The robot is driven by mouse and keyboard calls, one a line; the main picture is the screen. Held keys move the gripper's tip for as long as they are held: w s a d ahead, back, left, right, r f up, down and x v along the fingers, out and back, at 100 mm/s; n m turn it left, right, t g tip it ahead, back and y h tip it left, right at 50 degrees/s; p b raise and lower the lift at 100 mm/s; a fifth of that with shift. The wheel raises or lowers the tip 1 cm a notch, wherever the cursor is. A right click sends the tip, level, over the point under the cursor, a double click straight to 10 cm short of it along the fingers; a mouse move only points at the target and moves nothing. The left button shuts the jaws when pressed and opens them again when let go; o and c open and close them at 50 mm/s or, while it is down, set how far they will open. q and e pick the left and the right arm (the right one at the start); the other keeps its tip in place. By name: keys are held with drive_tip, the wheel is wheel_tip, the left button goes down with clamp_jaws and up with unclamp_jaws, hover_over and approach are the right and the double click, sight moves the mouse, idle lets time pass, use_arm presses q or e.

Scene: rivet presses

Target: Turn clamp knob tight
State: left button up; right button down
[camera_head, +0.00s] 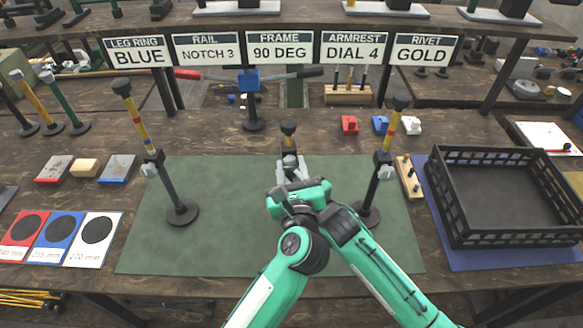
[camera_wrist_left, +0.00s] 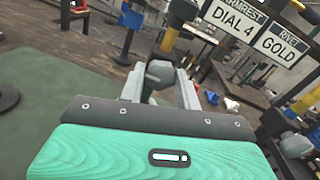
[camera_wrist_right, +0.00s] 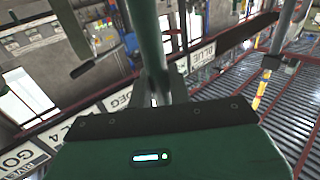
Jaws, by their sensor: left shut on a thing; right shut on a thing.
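My left gripper (camera_head: 291,170) reaches over the middle of the green mat (camera_head: 235,235). In the left wrist view its two fingers (camera_wrist_left: 160,88) close on a dark grey clamp knob (camera_wrist_left: 159,72). The knob is on a middle post with a black top (camera_head: 289,128); my gripper hides most of this post. The right gripper (camera_wrist_right: 155,92) shows only in the right wrist view, its fingers against a dark green tube (camera_wrist_right: 146,35). I cannot tell what the tube belongs to. Left post (camera_head: 180,195) and right post (camera_head: 371,195) stand upright, with grey clamps (camera_head: 150,168).
A black crate (camera_head: 510,195) sits on a blue mat at right. Red, blue and white small blocks (camera_head: 349,125) lie behind. Ring cards (camera_head: 58,238) and small blocks (camera_head: 86,168) lie at left. Labelled signs (camera_head: 279,50) hang at the back.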

use_arm(q)
drive_tip(key=m, duration=0.4)
drive_tip(key=shift+m, duration=0.3)
use_arm(e)
drive_tip(key=shift+r, duration=0.1)
use_arm(q)
drive_tip(key=m, duration=0.3)
drive_tip(key=shift+m, duration=0.3)
drive_tip(key=m, duration=0.4)
drive_tip(key=shift+m, duration=2.2)
drive_tip(key=shift+d, duration=0.1)
drive_tip(key=o, duration=1)
